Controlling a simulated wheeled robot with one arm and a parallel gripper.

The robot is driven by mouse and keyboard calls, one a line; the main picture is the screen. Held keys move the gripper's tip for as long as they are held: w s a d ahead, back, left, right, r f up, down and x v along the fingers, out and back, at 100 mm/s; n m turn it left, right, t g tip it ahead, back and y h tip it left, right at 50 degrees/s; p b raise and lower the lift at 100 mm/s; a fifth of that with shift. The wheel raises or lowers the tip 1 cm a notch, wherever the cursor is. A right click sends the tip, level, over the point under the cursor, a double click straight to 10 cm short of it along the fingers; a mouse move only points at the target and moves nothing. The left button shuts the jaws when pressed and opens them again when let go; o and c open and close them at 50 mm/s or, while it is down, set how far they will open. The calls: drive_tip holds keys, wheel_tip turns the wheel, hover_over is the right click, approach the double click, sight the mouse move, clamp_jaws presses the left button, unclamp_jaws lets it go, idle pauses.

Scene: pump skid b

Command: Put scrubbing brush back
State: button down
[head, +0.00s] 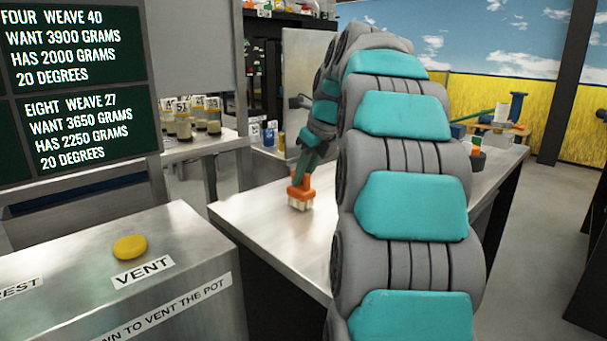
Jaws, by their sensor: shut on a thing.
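The scrubbing brush (300,194), orange with pale bristles facing down, is over the left part of the steel table (268,231). My gripper (303,176) is small in the picture and partly hidden; its dark green fingers reach down to the brush's orange top and are shut on it. I cannot tell whether the bristles touch the table or hang just above it. My large grey and teal arm covers the middle of the picture and hides much of the table.
A bench with a yellow button (130,248) and a VENT label (142,271) stands at the front left. Several labelled jars (198,118) stand on a shelf behind. The table's front left is clear.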

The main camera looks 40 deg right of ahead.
drive_tip(key=shift+f, duration=0.15)
drive_tip(key=c, duration=0.7)
unclamp_jaws()
drive_tip(key=v, duration=0.7)
drive_tip(key=shift+s+r, duration=0.15)
drive_tip(key=shift+r, duration=0.2)
